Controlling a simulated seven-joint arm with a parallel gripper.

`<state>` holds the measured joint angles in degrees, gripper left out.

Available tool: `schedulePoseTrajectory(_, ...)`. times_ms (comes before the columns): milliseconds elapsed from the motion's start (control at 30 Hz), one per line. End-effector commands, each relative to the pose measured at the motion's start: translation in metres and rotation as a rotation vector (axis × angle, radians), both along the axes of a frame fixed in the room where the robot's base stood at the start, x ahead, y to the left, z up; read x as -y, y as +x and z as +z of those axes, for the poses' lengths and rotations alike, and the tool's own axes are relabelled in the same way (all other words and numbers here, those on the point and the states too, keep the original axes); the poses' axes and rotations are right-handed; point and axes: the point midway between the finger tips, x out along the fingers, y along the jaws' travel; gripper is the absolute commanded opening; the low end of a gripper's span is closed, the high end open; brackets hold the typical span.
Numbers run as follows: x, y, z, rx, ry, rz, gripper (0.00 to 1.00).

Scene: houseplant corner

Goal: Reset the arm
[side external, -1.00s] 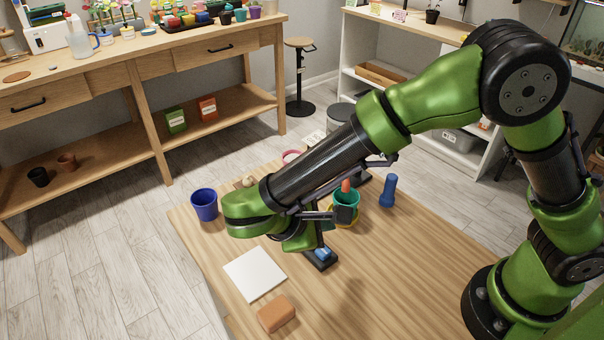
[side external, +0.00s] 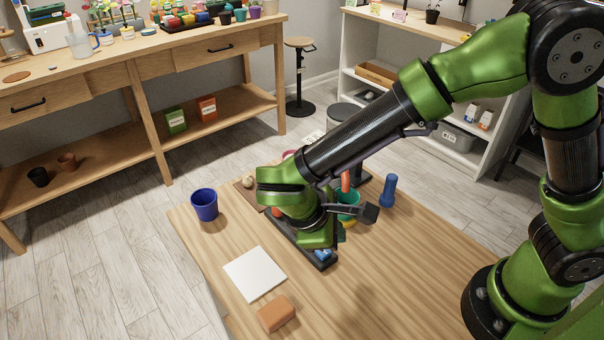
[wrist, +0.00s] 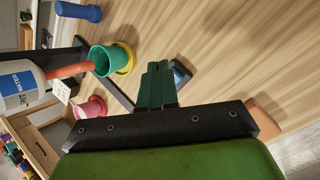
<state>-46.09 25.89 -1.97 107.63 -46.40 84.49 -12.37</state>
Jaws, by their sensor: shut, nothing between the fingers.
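My gripper shows in the wrist view (wrist: 158,68) with its two dark green fingers together and nothing between them. In the side view my green wrist hangs over a long dark tray (side external: 290,245), hiding much of it. In the wrist view the fingers point across the wood table top (wrist: 235,60), with a blue item (wrist: 181,73) just beyond them. The fingers touch no object that I can make out.
A teal pot (wrist: 103,60) on a yellow saucer (wrist: 126,58) and a labelled bottle (wrist: 22,90) with an orange spout stand close by. A blue pot (side external: 204,204), white square (side external: 255,273), brown block (side external: 276,314) and blue cylinder (side external: 388,190) surround the arm. The front right table is clear.

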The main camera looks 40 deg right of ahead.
Motion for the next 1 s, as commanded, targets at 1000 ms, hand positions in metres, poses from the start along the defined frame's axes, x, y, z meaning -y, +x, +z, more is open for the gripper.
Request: schedulePoseTrajectory(1000, 0.147, -0.051, 0.156, 0.775, 0.985, -0.951, 0.00)
